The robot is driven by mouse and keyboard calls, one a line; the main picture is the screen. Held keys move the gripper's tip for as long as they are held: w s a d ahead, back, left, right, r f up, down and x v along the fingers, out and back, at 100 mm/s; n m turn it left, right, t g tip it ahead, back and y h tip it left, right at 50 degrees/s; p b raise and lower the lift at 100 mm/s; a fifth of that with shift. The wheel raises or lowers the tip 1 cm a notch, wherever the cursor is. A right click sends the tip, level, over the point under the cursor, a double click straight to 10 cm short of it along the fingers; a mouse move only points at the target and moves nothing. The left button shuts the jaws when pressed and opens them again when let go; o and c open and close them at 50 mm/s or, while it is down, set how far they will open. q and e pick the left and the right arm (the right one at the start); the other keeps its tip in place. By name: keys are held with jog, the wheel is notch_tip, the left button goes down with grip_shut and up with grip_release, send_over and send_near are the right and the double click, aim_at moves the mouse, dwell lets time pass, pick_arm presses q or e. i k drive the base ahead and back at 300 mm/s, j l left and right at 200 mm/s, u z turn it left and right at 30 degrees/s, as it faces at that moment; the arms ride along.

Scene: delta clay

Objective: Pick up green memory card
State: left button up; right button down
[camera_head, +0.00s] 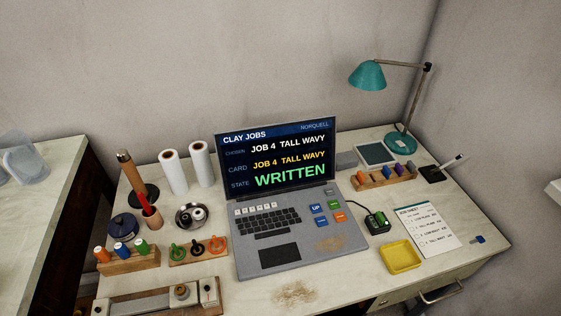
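A small dark card reader (374,227) sits right of the laptop, joined to it by a black cable. A green piece (380,217) shows at its top and looks like the green memory card standing in the slot; it is too small to be sure. The laptop (262,262) is open, and its screen reads "JOB 4 TALL WAVY" for chosen and card, with state "WRITTEN". Neither of my grippers is in view.
A yellow tray (401,256) lies in front of the reader, and a job sheet (428,231) to its right. A wooden rack (384,181) with coloured pieces stands behind. A teal lamp (399,143) is at the back right. Spools, rolls and tools crowd the left.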

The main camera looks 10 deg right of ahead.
aim_at(380, 219)
jog(key=z, duration=1.05)
